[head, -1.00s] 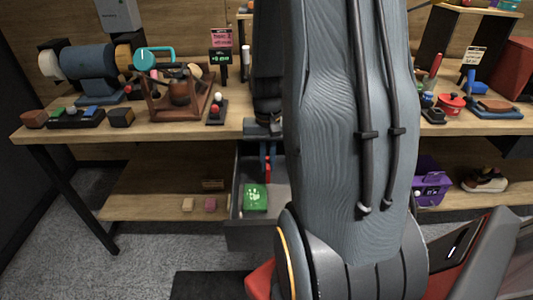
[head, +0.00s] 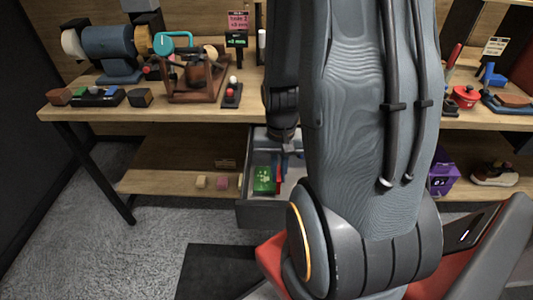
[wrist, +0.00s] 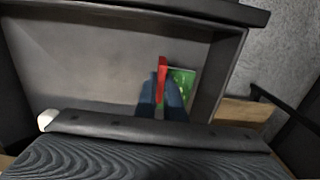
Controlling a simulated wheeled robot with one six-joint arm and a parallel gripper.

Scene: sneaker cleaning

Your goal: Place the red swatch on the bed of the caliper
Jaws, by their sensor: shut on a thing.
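My gripper (wrist: 159,92) has blue fingers closed on a thin red piece, which I take to be the red swatch (wrist: 162,66). The swatch stands up between the fingertips, inside or just over the open grey drawer (wrist: 90,62). In the head view the red swatch (head: 279,176) shows as a small strip beside a green card or box, below my gripper (head: 284,160). I cannot pick out the caliper for certain; a small green display (head: 236,42) under a pink sign stands on the bench. My arm hides the middle of the bench.
A green item (wrist: 183,82) lies in the drawer right of my fingers. The drawer walls are close around. A purple box (head: 442,180) stands on the lower shelf.

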